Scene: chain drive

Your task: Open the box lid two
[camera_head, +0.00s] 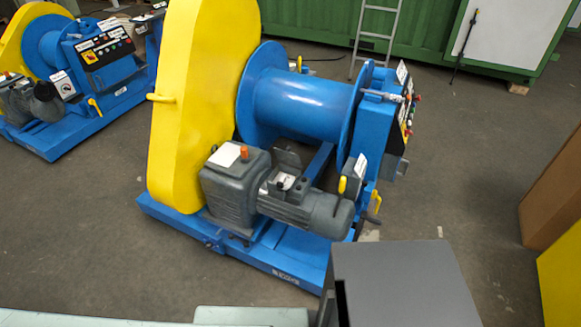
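A blue winch machine stands in the middle, with a blue drum (305,105), a tall yellow cover (195,100) and a grey motor (310,212) with its gearbox (235,185). I see no lid marked as two, and cannot tell which part is box lid two. A small box (287,180) sits on top of the motor; I cannot tell whether its lid is open. A control panel (407,112) with buttons is on the machine's right side. A grey box-like shape (405,285) with a flat top is at the bottom right, in front of the machine. My gripper is not in view.
A second similar blue machine (85,65) stands at the upper left. A green container (440,35) and a ladder (375,40) are at the back. A brown block (555,195) and a yellow block (562,275) are at the right edge. Floor between is clear.

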